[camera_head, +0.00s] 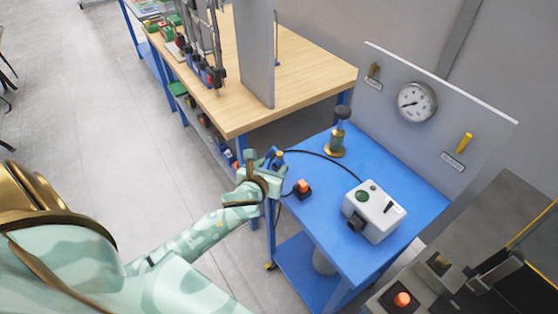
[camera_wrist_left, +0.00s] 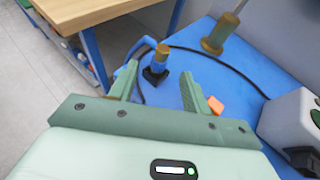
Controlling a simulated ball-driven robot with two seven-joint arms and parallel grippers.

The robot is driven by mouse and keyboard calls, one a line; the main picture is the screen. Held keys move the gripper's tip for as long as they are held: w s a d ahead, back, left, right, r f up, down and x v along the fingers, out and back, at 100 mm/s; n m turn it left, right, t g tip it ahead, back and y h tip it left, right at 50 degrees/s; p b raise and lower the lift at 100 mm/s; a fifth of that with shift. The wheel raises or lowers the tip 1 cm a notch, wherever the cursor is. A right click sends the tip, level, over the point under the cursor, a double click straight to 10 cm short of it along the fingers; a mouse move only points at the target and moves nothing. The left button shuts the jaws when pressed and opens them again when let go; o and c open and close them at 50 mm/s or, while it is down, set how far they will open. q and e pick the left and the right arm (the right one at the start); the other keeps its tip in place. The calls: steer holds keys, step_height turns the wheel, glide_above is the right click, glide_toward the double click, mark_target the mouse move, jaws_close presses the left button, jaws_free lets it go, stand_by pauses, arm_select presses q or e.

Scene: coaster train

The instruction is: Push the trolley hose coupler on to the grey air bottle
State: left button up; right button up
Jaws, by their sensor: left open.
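My left gripper (camera_head: 266,164) is at the left edge of the blue trolley top (camera_head: 400,170). In the left wrist view its two green fingers (camera_wrist_left: 158,90) are apart with nothing between their tips. My right gripper is not in view.
A grey box (camera_head: 375,212), an orange button on a black base (camera_head: 302,188) and a brass-based post with a black knob (camera_head: 337,140) stand on the trolley. A gauge panel (camera_head: 440,110) rises behind. A wooden bench (camera_head: 310,75) stands close by at the back left.

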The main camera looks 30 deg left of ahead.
mark_target(279, 159)
arm_select(q)
steer(key=x, duration=0.3)
steer(key=shift+w+f+b, duration=0.15)
steer(key=shift+w+b, duration=0.15)
steer(key=shift+b, duration=0.05)
steer(key=b+x, duration=0.1)
steer(key=x, duration=0.3)
steer(key=shift+w+f+b, duration=0.25)
steer(key=shift+w+b, duration=0.05)
steer(key=shift+b, duration=0.05)
steer(key=shift+w+a+f, duration=0.1)
steer(key=shift+w+a, duration=0.1)
steer(key=shift+w, duration=0.25)
steer(key=shift+s, duration=0.1)
steer(key=shift+c, duration=0.2)
jaws_close()
